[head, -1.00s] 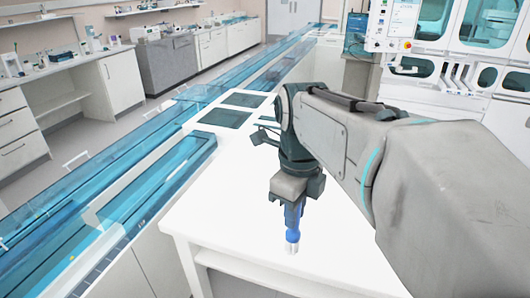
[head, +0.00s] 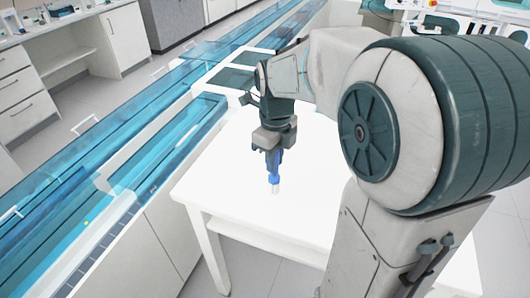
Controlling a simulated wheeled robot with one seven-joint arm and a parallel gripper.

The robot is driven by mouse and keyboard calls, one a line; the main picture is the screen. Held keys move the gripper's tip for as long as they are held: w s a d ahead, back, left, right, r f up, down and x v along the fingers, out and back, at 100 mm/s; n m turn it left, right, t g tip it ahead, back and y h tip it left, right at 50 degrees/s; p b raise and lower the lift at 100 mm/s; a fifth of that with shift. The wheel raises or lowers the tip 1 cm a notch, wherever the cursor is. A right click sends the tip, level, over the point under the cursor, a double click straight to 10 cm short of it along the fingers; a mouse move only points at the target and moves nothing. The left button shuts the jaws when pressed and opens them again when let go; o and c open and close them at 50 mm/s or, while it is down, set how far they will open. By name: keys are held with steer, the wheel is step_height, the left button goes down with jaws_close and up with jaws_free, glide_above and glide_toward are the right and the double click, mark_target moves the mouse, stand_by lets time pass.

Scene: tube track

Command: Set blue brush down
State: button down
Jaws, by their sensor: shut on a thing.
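The blue brush (head: 273,180) hangs upright below my gripper (head: 273,157), with its pale tip pointing down. My gripper is shut on the brush's upper part, and the fingers hide some of it. The brush is over the white table (head: 228,181), near its front edge. I cannot tell whether the tip touches the tabletop or is just above it.
A blue glass-covered tube track (head: 140,147) runs along the left of the table. White lab counters (head: 85,55) stand beyond it. The tabletop around the brush is bare. The table's front edge (head: 255,231) is close, with floor below.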

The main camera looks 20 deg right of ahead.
mark_target(274, 178)
steer(key=shift+w+a+f, duration=0.1)
steer(key=shift+w+f, duration=0.2)
steer(key=shift+w, duration=0.2)
steer(key=shift+f+p, duration=0.45)
steer(key=shift+f, duration=1.55)
steer(key=shift+f, duration=0.15)
steer(key=c, duration=1.3)
jaws_free()
